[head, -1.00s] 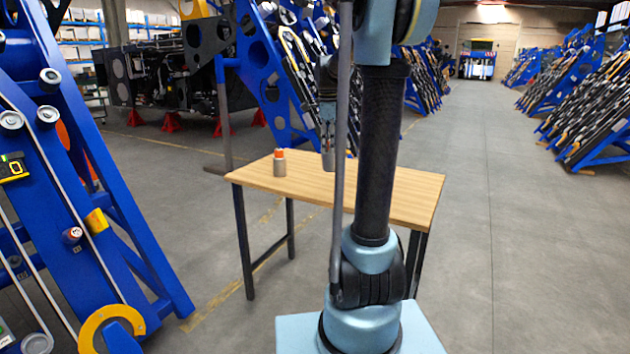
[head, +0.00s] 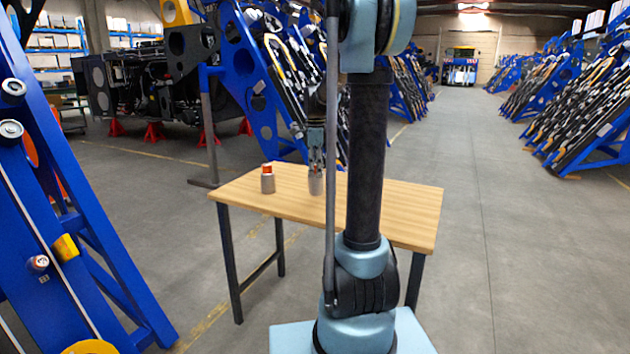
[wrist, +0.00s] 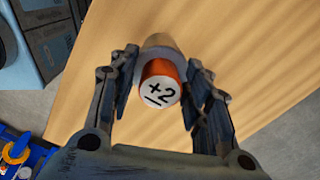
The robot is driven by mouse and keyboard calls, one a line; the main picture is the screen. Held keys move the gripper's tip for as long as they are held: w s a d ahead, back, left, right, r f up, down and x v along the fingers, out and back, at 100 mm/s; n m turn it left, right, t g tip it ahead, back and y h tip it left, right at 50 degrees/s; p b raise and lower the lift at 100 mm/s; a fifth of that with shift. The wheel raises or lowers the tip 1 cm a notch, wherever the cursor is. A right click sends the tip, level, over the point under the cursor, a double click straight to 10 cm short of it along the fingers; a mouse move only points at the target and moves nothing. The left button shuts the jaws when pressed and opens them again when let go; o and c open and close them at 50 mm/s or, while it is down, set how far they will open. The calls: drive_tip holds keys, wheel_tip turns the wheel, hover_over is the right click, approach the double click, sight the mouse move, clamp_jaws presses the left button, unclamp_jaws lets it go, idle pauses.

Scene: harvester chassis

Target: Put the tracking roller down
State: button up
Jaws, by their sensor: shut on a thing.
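The held tracking roller is a grey cylinder with an orange-red band and a white end face marked "+2" (wrist: 159,92). It shows between my gripper's fingers (wrist: 160,72) in the wrist view, which are shut on it. In the head view my gripper (head: 316,168) points down over the table, with the grey roller (head: 315,186) at its tips. The roller is upright, at or just above the tabletop; I cannot tell whether it touches. The wooden table (head: 390,210) has dark legs. A second roller, grey with a red-orange top (head: 267,180), stands on it to the left.
Blue chassis frames stand at the left (head: 60,230) and behind the table (head: 255,80). More blue racks (head: 585,110) line the right side. The tabletop is clear right of the held roller. Open grey floor (head: 500,230) lies to the right.

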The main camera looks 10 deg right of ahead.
drive_tip(key=shift+s+f, duration=0.1)
drive_tip(key=shift+f, duration=1.75)
drive_tip(key=o, duration=1.3)
drive_tip(key=shift+f, duration=0.1)
wheel_tip(320, 180, up, 12)
drive_tip(key=shift+f, duration=0.1)
drive_tip(key=s+f+n, duration=0.7)
drive_tip(key=s, duration=0.4)
drive_tip(key=s+f+n+t, duration=0.1)
drive_tip(key=s+f+n, duration=0.6)
drive_tip(key=s, duration=0.5)
drive_tip(key=s+f+n+t, duration=0.1)
drive_tip(key=s+f+n, duration=0.6)
drive_tip(key=s, duration=0.4)
drive_tip(key=shift+s, duration=0.3)
